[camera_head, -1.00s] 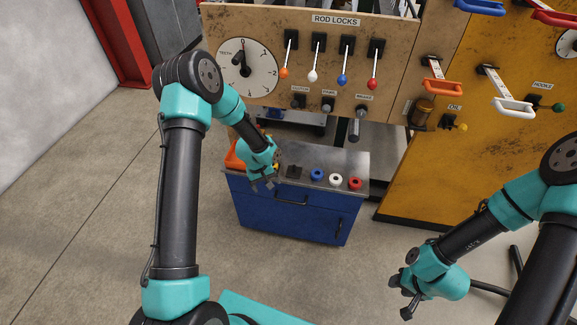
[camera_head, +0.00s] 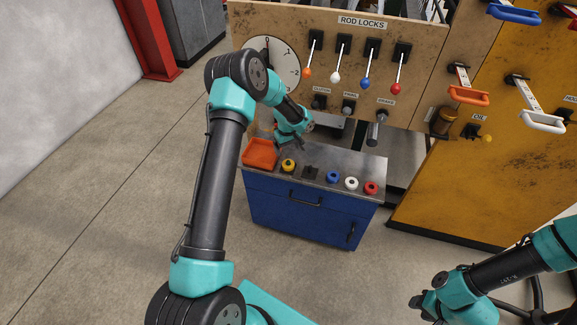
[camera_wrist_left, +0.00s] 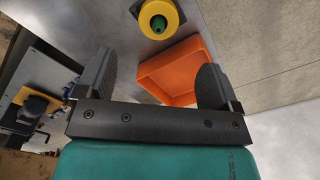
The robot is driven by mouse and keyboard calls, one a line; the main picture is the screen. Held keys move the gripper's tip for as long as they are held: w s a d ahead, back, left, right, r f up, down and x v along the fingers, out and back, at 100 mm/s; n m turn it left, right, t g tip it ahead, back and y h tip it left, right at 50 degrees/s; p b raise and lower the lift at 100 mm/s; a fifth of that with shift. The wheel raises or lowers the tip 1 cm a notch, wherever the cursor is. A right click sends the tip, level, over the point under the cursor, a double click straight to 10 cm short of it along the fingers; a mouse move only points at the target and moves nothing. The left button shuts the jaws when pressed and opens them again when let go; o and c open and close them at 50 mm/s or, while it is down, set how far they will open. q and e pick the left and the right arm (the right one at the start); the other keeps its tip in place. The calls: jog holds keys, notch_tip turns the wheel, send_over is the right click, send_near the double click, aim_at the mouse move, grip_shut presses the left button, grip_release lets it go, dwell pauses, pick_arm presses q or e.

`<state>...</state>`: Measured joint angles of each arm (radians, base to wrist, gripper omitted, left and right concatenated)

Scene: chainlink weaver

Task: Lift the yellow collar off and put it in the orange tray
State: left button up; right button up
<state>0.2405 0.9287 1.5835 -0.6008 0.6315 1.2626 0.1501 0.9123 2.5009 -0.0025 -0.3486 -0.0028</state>
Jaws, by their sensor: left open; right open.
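The yellow collar (camera_head: 288,165) sits on the grey bench top, just right of the orange tray (camera_head: 260,153). In the left wrist view the collar (camera_wrist_left: 172,13) is around a green post on a dark square base. The tray (camera_wrist_left: 172,72) shows there between my fingers, and what I see of its inside is empty. My left gripper (camera_head: 288,146) is open and empty, above and behind the collar; its two fingers (camera_wrist_left: 155,78) stand wide apart in the wrist view. My right gripper (camera_head: 419,305) is open and empty at lower right, far from the bench.
A dark square base (camera_head: 310,172), then blue (camera_head: 333,177), white (camera_head: 351,184) and red (camera_head: 371,188) collars line the bench to the right. The rod-lock panel (camera_head: 420,50) with levers and a protruding grey rod (camera_head: 376,130) stands behind. Open floor lies left.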

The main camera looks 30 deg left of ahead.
aim_at(288, 160)
pick_arm(q)
jog(key=shift+f, duration=2.25)
jog(key=shift+d+f, duration=0.15)
jog(key=shift+f, duration=2.45)
jog(key=c, duration=1.2)
jog(key=shift+o, duration=0.2)
jog(key=shift+r, duration=0.1)
notch_tip(288, 160, up, 10)
jog(key=shift+f, duration=0.1)
